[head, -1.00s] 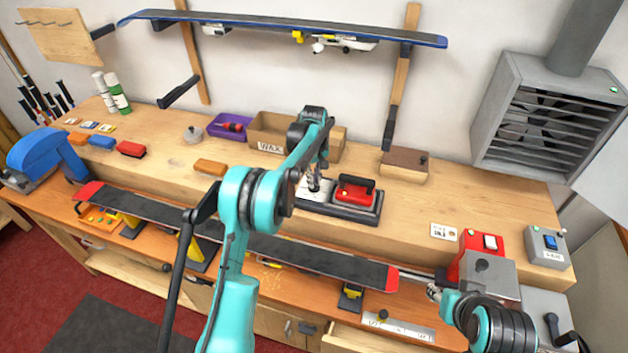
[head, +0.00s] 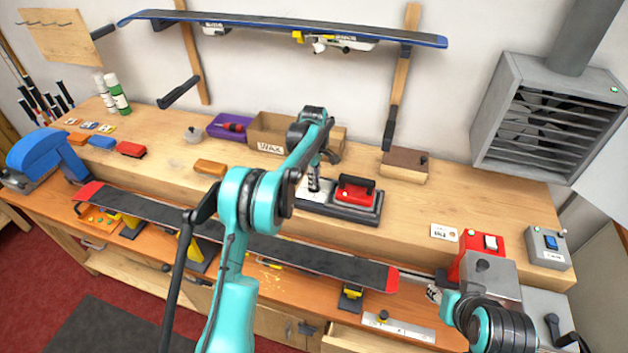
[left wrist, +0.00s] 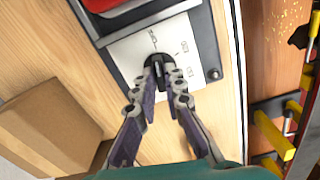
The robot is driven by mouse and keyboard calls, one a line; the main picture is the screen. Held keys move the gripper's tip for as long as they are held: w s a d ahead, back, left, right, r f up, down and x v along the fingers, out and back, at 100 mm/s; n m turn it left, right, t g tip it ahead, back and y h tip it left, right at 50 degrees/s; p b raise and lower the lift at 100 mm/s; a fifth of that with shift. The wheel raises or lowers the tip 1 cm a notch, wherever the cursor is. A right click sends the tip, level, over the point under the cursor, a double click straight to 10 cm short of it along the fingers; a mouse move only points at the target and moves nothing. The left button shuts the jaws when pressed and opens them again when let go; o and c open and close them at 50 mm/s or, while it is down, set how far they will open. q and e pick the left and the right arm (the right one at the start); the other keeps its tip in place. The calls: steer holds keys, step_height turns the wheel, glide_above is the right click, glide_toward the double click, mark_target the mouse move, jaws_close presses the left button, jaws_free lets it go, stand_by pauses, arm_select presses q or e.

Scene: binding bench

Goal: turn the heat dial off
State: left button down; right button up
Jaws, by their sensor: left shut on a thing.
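The heat dial (left wrist: 157,73) is a small black knob on a white marked plate (left wrist: 128,60), shown in the left wrist view. Marks are printed around it, too small to read surely, and the fingers partly cover it, so I cannot tell its exact setting. My left gripper (left wrist: 163,82) is shut on the dial from above. In the head view my left gripper (head: 314,184) is at the plate, left of the red waxing iron (head: 355,190) on its dark base (head: 341,208). My right gripper (head: 434,293) is low at the right, its fingers unclear.
A cardboard wax box (head: 268,133) stands behind my left gripper. A brown block (head: 404,166) is behind the iron. A long ski (head: 320,261) lies along the front of the bench. A red switch box (head: 480,255) is at the right.

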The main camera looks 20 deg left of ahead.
arm_select(q)
steer(key=c, duration=1.6)
jaws_free()
steer(key=shift+r, duration=0.15)
step_height(320, 180, up, 12)
